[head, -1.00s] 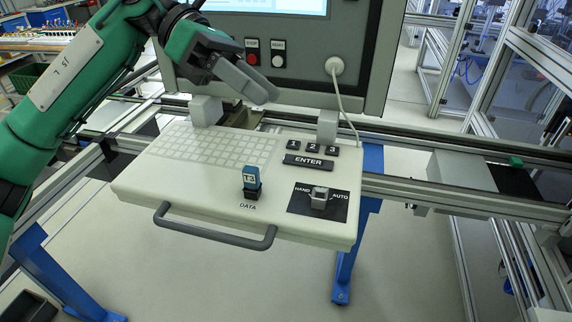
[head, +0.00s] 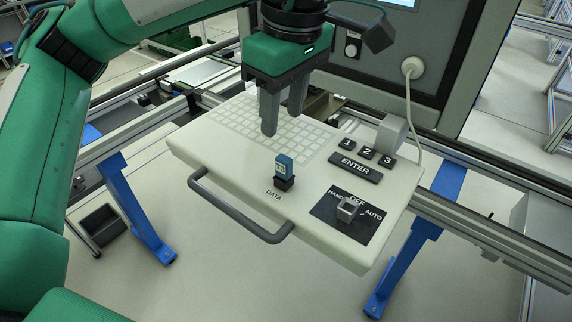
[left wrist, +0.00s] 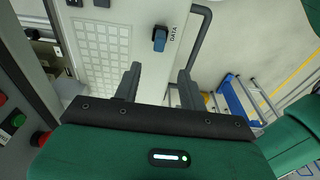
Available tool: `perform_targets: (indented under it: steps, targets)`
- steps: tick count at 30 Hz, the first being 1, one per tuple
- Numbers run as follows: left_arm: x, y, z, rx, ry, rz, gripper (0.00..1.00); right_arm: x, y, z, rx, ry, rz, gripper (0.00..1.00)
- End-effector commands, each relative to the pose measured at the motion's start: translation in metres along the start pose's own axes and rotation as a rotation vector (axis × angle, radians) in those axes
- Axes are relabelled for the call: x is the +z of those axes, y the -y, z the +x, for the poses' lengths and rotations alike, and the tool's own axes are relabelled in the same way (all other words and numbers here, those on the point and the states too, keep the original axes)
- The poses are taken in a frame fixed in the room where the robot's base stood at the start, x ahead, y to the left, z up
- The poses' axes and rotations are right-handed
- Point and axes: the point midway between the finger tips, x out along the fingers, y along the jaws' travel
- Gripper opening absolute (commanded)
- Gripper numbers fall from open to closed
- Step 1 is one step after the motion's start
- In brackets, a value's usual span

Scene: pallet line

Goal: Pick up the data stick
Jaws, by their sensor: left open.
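The data stick (head: 284,166) is a small blue stick with a pale label. It stands upright in a dark socket beside the word DATA on the white control panel (head: 215,158). In the left wrist view the data stick (left wrist: 160,38) shows beyond the fingertips, between their lines. My left gripper (head: 282,122) points down above the keypad, open and empty, a little behind and above the stick. It also shows in the left wrist view (left wrist: 160,75). My right gripper is not in view.
A grey handle (head: 238,212) runs along the panel's front edge. A rotary switch (head: 347,209) and an ENTER key (head: 355,167) are to the right of the stick. A screen cabinet (head: 440,60) with a plugged cable stands behind.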

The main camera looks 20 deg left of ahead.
Motion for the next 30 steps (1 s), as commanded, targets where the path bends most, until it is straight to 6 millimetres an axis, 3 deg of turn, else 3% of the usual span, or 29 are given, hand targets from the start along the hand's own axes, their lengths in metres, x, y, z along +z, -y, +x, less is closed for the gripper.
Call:
perform_targets:
  steps: [9,20,30]
  targets:
    - [0.001,0.0,0.04,-0.002,0.003,0.001,0.42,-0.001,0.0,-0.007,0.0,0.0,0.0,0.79]
    - [0.003,-0.001,0.056,-0.003,0.003,0.001,0.42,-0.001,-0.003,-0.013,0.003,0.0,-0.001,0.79]
    - [0.009,-0.002,0.09,-0.003,0.003,0.0,0.42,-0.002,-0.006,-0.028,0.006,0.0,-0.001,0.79]
